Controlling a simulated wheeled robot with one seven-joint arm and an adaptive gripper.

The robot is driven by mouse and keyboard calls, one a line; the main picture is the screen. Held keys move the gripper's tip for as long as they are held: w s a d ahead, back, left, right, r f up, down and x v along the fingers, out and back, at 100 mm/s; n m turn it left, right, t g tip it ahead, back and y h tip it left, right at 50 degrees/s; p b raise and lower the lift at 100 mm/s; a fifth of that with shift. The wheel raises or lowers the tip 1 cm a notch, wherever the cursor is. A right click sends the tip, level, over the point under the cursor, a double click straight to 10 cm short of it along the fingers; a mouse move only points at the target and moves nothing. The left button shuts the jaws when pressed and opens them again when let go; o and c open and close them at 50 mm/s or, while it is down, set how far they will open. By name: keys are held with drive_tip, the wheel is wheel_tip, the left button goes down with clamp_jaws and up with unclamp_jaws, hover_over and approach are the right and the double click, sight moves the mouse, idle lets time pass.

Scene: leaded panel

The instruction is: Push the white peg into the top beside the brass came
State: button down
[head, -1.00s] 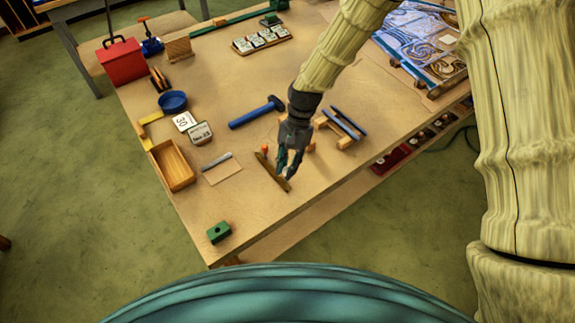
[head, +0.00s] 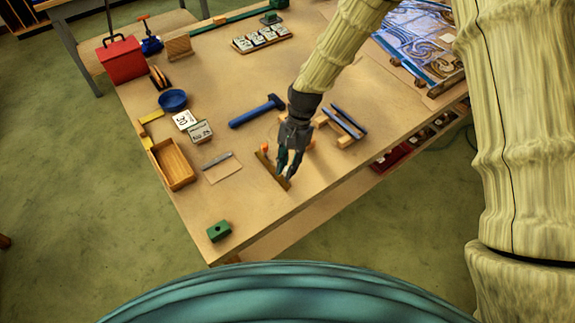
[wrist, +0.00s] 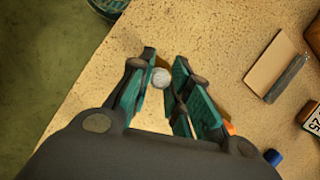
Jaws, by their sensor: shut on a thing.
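My gripper (head: 287,170) is low over the front part of the workbench, at a narrow brass-brown strip (head: 266,164) that looks like the brass came. In the wrist view my gripper (wrist: 160,80) is shut on the white peg (wrist: 160,78), whose round pale end shows between the fingertips.
An orange piece (head: 264,149) stands by the strip's far end. A blue hammer (head: 257,111) lies behind my gripper, and blue bars on wooden blocks (head: 344,122) lie to its right. A card with a grey tool (head: 220,167) and a green block (head: 219,231) are left, with bare bench between.

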drive_tip(key=shift+f, duration=0.4)
drive_tip(key=c, duration=1.3)
unclamp_jaws()
drive_tip(key=shift+o, duration=0.2)
drive_tip(key=v, duration=1.2)
